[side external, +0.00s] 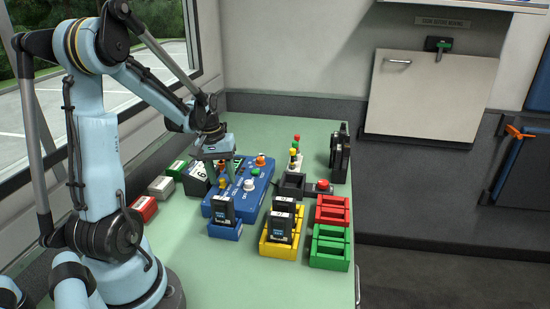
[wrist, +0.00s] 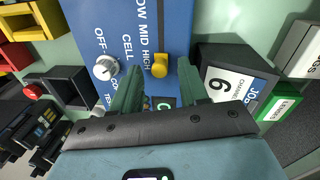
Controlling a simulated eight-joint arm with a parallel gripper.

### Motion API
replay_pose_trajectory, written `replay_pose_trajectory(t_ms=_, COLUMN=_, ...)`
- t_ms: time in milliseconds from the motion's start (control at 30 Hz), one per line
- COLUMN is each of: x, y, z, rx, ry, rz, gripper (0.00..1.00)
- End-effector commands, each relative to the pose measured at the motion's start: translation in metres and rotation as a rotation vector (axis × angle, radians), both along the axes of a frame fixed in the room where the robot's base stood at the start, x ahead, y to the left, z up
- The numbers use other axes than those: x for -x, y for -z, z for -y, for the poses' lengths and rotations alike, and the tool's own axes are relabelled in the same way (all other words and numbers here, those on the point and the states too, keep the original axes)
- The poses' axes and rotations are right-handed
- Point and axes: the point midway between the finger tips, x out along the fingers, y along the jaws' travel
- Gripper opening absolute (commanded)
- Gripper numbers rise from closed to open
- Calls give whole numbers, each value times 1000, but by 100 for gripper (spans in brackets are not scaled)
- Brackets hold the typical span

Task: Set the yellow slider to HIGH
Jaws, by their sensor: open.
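The blue control panel (side external: 259,197) lies on the green bench. In the wrist view the yellow slider knob (wrist: 159,65) stands on the panel (wrist: 122,28), beside the printed word HIGH. The words MID and a cut-off LOW run upward from there. My gripper (wrist: 158,72) is open, with one green finger on each side of the yellow knob and a visible gap to each. In the side view my gripper (side external: 222,172) points down over the panel's left part, with the yellow knob (side external: 222,183) low between its fingers.
A white rotary knob (wrist: 105,67) marked OFF sits left of the slider. A black box labelled 6 (wrist: 233,80) stands close on the right. Black radios (side external: 224,207) in blue and yellow holders stand in front of the panel. Red (side external: 333,220) and green (side external: 330,262) trays lie right.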

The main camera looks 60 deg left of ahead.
Motion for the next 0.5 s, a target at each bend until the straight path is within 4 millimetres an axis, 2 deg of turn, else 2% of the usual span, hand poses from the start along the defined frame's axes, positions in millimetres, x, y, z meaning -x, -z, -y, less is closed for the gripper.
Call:
replay_pose_trajectory(t_ms=267, x=2, y=-11, z=0, rx=1, ry=0, rz=-1, gripper=44)
replay_pose_trajectory(t_ms=500, x=5, y=-47, z=-3, rx=1, ry=-1, rz=-1, gripper=44)
